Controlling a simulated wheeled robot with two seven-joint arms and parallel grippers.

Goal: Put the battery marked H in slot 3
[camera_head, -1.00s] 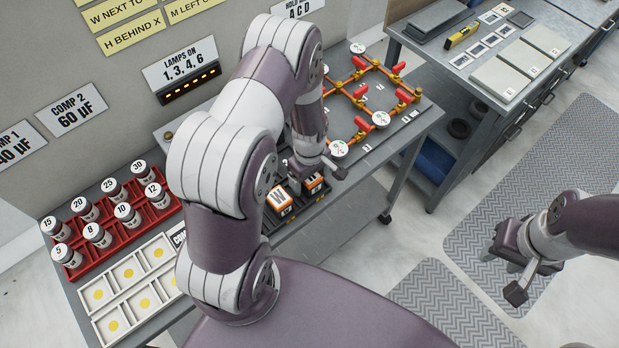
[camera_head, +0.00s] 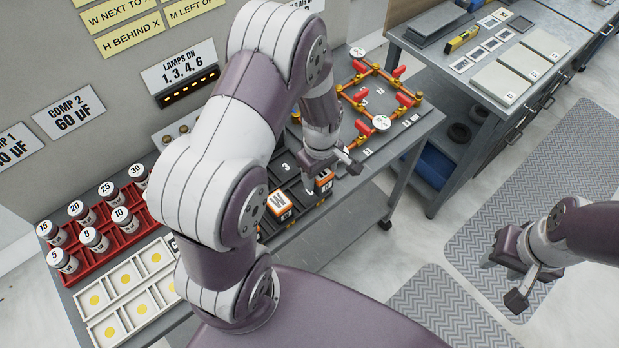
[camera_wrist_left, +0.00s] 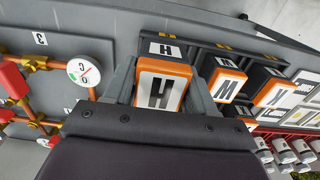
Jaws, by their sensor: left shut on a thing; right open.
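My left gripper (camera_head: 325,165) is shut on the H battery (camera_wrist_left: 158,90), an orange-topped block with a white label; its orange edge also shows under the fingers in the head view (camera_head: 323,184). Whether its base is clear of the rack is hidden. The W battery (camera_head: 279,200) stands just left of it; in the wrist view its letter is upside down (camera_wrist_left: 226,86). The X battery (camera_wrist_left: 275,94) stands beyond W. The number 3 (camera_head: 286,167) is printed on the dark panel behind W; its slot is largely hidden by my arm. My right gripper (camera_head: 515,272) is open and empty above the floor.
A red capacitor rack (camera_head: 100,246) and a white tray with yellow dots (camera_head: 148,292) are at the left. Copper pipes with red valves (camera_head: 372,92) stand right of the left gripper. A side bench (camera_head: 440,75) is at the right.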

